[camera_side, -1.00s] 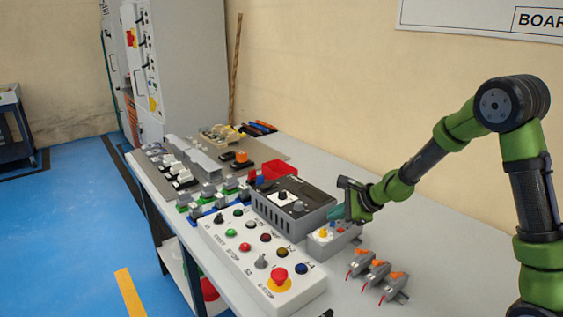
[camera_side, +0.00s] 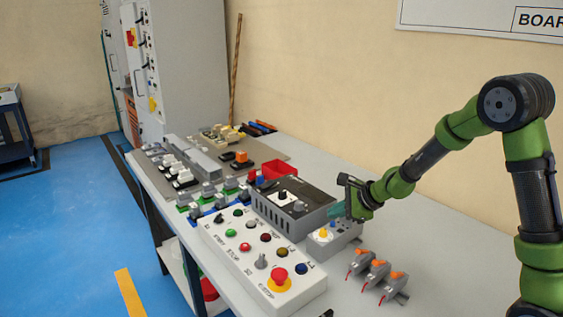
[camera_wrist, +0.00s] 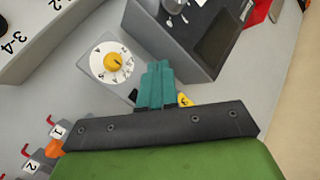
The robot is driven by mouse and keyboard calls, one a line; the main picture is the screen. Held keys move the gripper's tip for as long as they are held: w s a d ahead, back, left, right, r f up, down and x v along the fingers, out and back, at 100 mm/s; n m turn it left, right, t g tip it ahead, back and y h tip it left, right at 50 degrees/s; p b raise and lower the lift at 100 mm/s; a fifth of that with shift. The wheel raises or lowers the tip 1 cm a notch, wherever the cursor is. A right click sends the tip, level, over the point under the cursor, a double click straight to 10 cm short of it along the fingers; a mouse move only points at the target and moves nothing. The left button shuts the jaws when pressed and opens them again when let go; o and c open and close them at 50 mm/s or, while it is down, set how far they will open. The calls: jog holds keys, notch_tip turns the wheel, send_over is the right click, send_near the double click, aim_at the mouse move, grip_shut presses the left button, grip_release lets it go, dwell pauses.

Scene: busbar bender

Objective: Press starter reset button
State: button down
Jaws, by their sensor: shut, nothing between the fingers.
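The starter seems to be the small grey box (camera_side: 341,243) with a round yellow knob (camera_side: 323,233) on a white dial, near the table's right side. In the wrist view the yellow knob (camera_wrist: 117,61) sits on its white numbered dial, just left of my fingers. My gripper (camera_side: 336,211) is shut and empty, with its teal fingers over the far part of this box. In the wrist view my gripper's tips (camera_wrist: 158,68) cover part of the box, and the reset button cannot be made out. Whether the tips touch the box cannot be told.
A dark grey box with knobs (camera_side: 292,203) stands close behind-left of my fingers. A white control panel (camera_side: 250,258) with several buttons and a red mushroom button (camera_side: 279,275) lies in front. Orange-levered blocks (camera_side: 378,270) stand to the right. Bare table lies beyond them.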

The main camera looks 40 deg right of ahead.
jog(key=shift+r, duration=0.25)
notch_tip(320, 180, up, 5)
dwell(0.7)
dwell(0.5)
jog(key=shift+s+a+f+n+g+y, duration=0.15)
jog(key=shift+s+a+f+n+g, duration=0.1)
jog(key=shift+s+a+n, duration=0.3)
jog(key=shift+s+a+f+n+g+y, duration=0.2)
jog(key=shift+s+a+n, duration=0.1)
jog(key=shift+n, duration=0.35)
jog(key=s+a+r+n, duration=0.3)
jog(key=s+n, duration=0.3)
jog(key=s, duration=0.1)
jog(key=s+a+r+n, duration=0.3)
jog(key=s+r+n, duration=0.1)
jog(key=s+n, duration=0.2)
jog(key=s+a+r+n, duration=0.3)
jog(key=s+n, duration=0.3)
jog(key=s, duration=0.3)
jog(key=shift+a+r+g, duration=0.15)
jog(key=shift+r+g, duration=0.3)
jog(key=shift+r, duration=0.25)
